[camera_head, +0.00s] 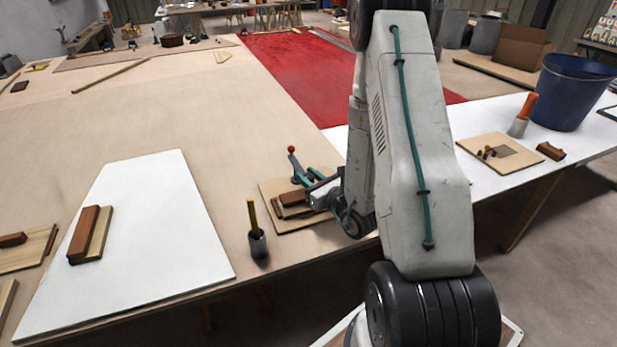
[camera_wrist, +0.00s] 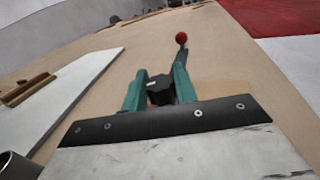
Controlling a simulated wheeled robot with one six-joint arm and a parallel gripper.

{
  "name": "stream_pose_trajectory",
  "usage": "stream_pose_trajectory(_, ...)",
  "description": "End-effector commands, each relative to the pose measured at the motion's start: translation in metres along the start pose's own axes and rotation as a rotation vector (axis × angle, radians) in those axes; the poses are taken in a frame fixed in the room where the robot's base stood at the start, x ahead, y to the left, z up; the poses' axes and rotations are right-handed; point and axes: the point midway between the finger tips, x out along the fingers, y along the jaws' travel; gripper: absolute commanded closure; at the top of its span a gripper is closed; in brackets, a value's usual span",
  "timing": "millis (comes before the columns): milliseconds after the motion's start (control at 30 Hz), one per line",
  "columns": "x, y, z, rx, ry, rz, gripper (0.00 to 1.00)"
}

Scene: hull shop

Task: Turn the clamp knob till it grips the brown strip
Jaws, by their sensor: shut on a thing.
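My gripper (camera_head: 308,179) is over the small wooden board near the table's front edge. In the wrist view its two teal fingers (camera_wrist: 160,90) are shut on the black clamp knob (camera_wrist: 160,87), one on each side. A lever with a red ball end (camera_head: 291,150) rises just beyond the fingers; the ball also shows in the wrist view (camera_wrist: 181,38). A brown strip (camera_head: 292,198) lies on the board beside the gripper. The clamp's jaw is hidden by my gripper, so I cannot tell whether it touches the strip.
A white panel (camera_head: 150,200) with a brown block (camera_head: 83,233) lies further left. A blue bucket (camera_head: 567,95) and another board (camera_head: 480,160) are at the right. The table behind is mostly clear.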

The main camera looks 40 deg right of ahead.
Motion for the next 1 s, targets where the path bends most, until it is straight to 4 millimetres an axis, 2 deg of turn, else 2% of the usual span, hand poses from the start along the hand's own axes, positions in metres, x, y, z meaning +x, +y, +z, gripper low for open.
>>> stream_pose_trajectory(300, -0.0001, 0.0008, -0.0001, 0.002, 0.001, -0.109, 0.94)
stream_pose_trajectory(800, 0.0, 0.0001, 0.0001, 0.002, 0.0, -0.129, 0.94)
stream_pose_trajectory(833, 0.0, 0.0001, 0.0001, 0.002, 0.0, -0.128, 0.66)
stream_pose_trajectory(867, 0.0, 0.0001, 0.0001, 0.002, 0.0, -0.128, 0.58)
stream_pose_trajectory(900, 0.0, 0.0001, 0.0001, 0.002, 0.0, -0.128, 0.51)
stream_pose_trajectory(1000, 0.0001, 0.0001, 0.0001, 0.002, 0.0, -0.128, 0.51)
